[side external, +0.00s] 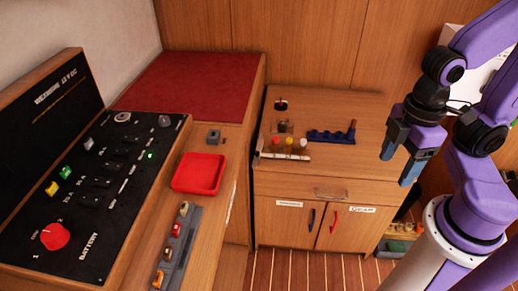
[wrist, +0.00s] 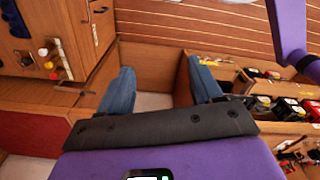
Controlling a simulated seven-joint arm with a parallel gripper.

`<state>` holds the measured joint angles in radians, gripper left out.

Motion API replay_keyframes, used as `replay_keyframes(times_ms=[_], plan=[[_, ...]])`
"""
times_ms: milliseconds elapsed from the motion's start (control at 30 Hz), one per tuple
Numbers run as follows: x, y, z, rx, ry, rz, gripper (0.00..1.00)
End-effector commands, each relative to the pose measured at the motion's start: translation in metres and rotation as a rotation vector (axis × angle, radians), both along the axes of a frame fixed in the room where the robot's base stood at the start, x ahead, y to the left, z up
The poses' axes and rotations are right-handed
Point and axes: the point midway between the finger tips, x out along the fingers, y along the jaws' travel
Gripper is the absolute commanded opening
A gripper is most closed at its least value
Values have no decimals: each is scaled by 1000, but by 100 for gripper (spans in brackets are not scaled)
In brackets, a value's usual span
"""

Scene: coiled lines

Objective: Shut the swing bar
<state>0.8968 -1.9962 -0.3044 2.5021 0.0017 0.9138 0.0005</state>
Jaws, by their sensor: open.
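My gripper (side external: 399,165) hangs in the air to the right of the wooden cabinet top, its two blue fingers apart and nothing between them. The fingers also show in the wrist view (wrist: 162,88). I cannot tell for certain which part is the swing bar. One candidate is the dark blue notched bar (side external: 330,137) lying on the cabinet top, with a short upright post at its right end. Another is the pale rail (side external: 285,155) at the front left of the top, beside red, yellow and white knobs. My gripper touches neither.
The cabinet (side external: 315,190) has a drawer handle and two doors with blue and red pulls. A black panel (side external: 90,190) with switches and a red knob stands left. A red tray (side external: 200,173) and a grey strip of switches (side external: 178,245) lie between. A shelf of items is low right.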

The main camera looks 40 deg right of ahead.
Motion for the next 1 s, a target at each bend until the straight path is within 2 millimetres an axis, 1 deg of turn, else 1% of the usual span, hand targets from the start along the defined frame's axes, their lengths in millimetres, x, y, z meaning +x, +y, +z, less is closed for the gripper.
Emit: replay_keyframes(times_ms=[33,67,100,167,200,267,367,400,467,500,567,600,667,700,767,800,867,900,1000], plan=[[1,1,0,1,0,-2,47],[2,2,0,3,1,-5,37],[6,6,0,6,2,-11,24],[14,13,0,14,4,-26,4],[23,20,0,23,4,-40,0],[39,33,-2,39,5,-64,0],[77,55,-8,74,0,-115,0],[94,63,-11,89,-5,-136,0],[120,72,-17,110,-13,-167,0],[138,77,-21,124,-20,-189,0],[166,82,-29,143,-32,-221,0],[185,84,-36,155,-42,-244,0],[213,85,-46,173,-57,-278,0],[232,84,-54,182,-67,-299,0],[261,80,-66,196,-87,-334,0],[280,75,-75,204,-100,-356,0],[307,67,-89,215,-120,-390,0],[325,60,-98,221,-135,-411,0],[360,42,-120,231,-168,-460,0]])
